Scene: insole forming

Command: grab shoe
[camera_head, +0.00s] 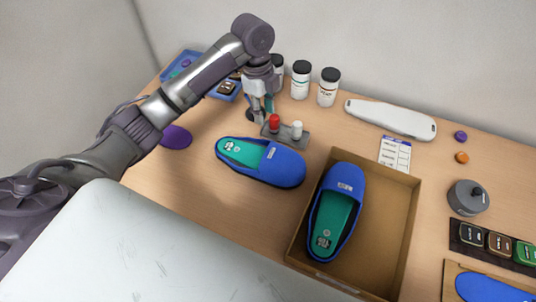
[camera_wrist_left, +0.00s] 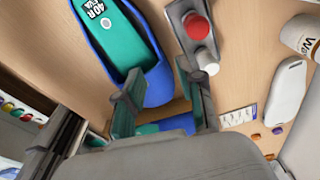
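A blue shoe with a green insole (camera_head: 285,168) lies on the table left of the cardboard box. A second blue shoe (camera_head: 347,180) lies in the box. My left gripper (camera_head: 262,112) is above the table, behind the first shoe and near the red button. In the left wrist view its fingers (camera_wrist_left: 160,88) are spread apart with nothing held between them. That view shows the first shoe (camera_wrist_left: 158,75), its insole marked 40 R, partly behind one finger. My right gripper is not in view.
A grey block with a red and a white knob (camera_head: 292,138) stands close to the first shoe. White bottles (camera_head: 300,82) stand behind it. The box (camera_head: 385,235) has raised walls. A white device (camera_head: 390,118) lies at the back.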

